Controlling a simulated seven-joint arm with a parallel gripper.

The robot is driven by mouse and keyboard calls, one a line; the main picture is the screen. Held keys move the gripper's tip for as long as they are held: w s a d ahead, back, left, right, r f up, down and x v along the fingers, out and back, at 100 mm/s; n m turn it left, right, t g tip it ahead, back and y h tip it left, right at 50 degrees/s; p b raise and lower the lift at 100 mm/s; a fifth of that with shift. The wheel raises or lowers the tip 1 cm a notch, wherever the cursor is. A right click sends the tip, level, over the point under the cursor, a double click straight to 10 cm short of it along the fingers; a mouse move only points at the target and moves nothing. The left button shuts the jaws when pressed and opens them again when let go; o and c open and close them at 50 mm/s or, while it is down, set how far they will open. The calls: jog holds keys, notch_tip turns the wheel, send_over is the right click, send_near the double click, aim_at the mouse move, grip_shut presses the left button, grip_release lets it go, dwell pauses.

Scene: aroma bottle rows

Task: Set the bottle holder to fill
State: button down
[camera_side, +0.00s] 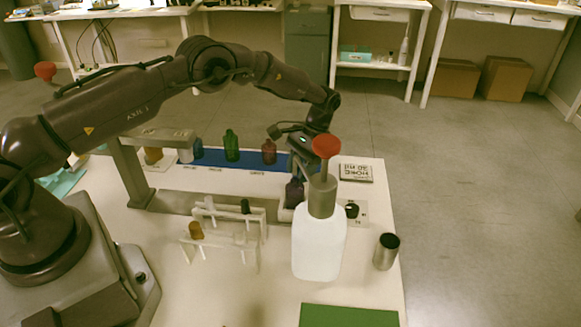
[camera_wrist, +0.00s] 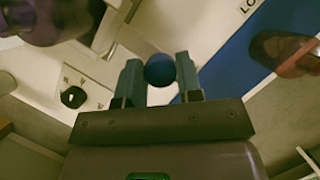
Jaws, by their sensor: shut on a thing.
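My gripper (camera_wrist: 161,75) is shut on a round dark-blue knob (camera_wrist: 160,69), which sits between its two fingers in the wrist view. In the side view my gripper (camera_side: 304,165) is low over the right part of the table, and its fingertips are hard to make out there. A dark purple bottle (camera_side: 294,192) stands close below it, at a pale grey holder (camera_side: 283,213). In the wrist view a large purple shape (camera_wrist: 45,22) fills the upper left beside a pale frame (camera_wrist: 107,30). What the blue knob is attached to is hidden.
A black dial (camera_side: 352,210) sits on a marked plate just right of the holder. A white bottle with a red top (camera_side: 319,245) stands in front. Green and red bottles (camera_side: 231,146) stand on a blue strip behind. A rack (camera_side: 222,234) is left; a metal cup (camera_side: 386,251) right.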

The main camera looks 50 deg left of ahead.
jog(key=shift+w+d, duration=0.25)
jog(key=c, duration=0.9)
grip_release()
jog(key=shift+o, duration=0.6)
jog(key=shift+s, duration=0.1)
jog(key=shift+a+r, duration=0.1)
jog(key=v, duration=0.7)
jog(key=shift+r, duration=0.2)
